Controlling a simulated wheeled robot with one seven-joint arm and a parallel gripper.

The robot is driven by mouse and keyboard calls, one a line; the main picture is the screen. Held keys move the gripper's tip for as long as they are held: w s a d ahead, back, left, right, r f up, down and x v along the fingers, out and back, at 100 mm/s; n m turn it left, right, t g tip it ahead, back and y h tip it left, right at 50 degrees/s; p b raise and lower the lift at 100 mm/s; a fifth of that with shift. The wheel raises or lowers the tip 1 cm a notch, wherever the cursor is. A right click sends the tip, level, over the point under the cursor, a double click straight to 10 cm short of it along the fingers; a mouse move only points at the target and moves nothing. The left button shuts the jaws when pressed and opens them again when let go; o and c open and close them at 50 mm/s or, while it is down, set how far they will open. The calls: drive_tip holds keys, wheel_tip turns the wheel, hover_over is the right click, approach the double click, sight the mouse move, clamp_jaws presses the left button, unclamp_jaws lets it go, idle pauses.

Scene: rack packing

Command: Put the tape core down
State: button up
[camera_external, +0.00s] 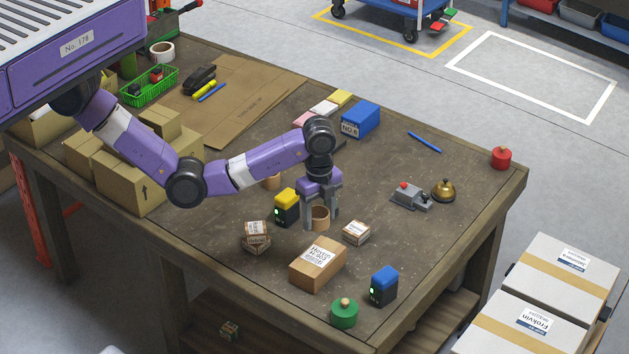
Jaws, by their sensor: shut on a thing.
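My gripper (320,212) points straight down over the front middle of the workbench. It is shut on a tan cardboard tape core (320,217), with one finger on either side of it. The core looks upright, its open end facing up. I cannot tell whether its lower end touches the bench. Another tan round piece (272,182) stands behind my forearm, mostly hidden by it. The brown workbench (400,235) lies under all of these.
A black box with a yellow top (287,207) stands just left of my gripper. A small carton (356,232), a larger labelled carton (318,262) and small stacked boxes (256,236) are close by. A grey switch box (411,196) and brass bell (443,190) stand right.

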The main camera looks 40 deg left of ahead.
hover_over(319, 257)
wheel_tip(319, 257, down, 6)
drive_tip(key=shift+s+a+r+b, duration=0.1)
drive_tip(key=shift+r+b, duration=0.1)
drive_tip(key=shift+b, duration=0.15)
drive_tip(key=shift+f, duration=2.75)
drive_tip(key=shift+f, duration=0.15)
drive_tip(key=o, duration=1.3)
drive_tip(key=shift+r+p, duration=1.4)
drive_tip(key=shift+r, duration=4.8)
